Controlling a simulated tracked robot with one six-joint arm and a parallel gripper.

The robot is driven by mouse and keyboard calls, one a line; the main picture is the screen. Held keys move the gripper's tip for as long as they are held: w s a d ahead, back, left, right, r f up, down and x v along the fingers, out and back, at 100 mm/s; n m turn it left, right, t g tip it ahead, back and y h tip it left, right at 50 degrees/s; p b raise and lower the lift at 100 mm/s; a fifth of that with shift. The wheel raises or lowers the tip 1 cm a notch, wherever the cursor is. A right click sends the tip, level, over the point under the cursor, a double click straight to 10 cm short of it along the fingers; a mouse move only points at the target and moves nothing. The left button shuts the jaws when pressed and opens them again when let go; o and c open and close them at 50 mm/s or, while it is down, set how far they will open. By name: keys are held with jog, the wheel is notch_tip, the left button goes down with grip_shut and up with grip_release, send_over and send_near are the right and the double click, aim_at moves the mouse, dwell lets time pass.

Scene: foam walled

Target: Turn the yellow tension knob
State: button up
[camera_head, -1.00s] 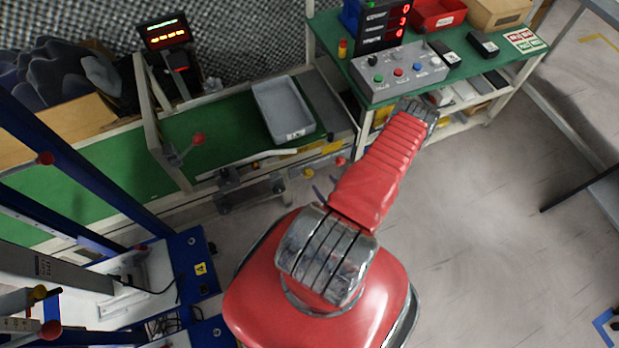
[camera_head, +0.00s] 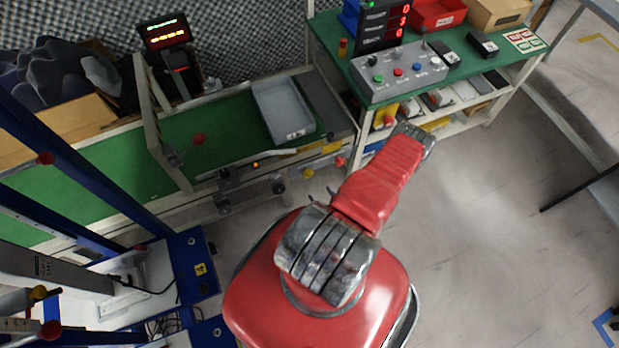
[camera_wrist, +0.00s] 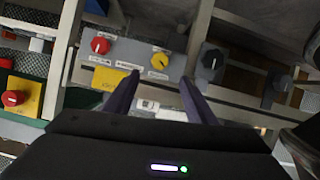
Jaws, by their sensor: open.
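The yellow knob (camera_wrist: 159,62) shows in the wrist view on a light grey panel, just beyond my fingertips and between their lines. It is small in the head view (camera_head: 309,174), on the near side of the green conveyor. My gripper (camera_wrist: 159,80) is open, with two dark fingers spread and nothing between them. The fingers look apart from the knob; the exact gap cannot be told.
A red knob (camera_wrist: 100,45) and a black knob (camera_wrist: 212,58) flank the yellow one closely. A yellow box with a red button (camera_wrist: 13,98) sits at the wrist view's left. A grey tray (camera_head: 284,110) lies on the conveyor (camera_head: 225,125). Open floor (camera_head: 480,240) lies right.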

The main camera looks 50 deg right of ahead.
aim_at(309, 176)
jog(key=shift+x, duration=6.5)
jog(key=shift+a, duration=0.15)
jog(key=c, duration=1)
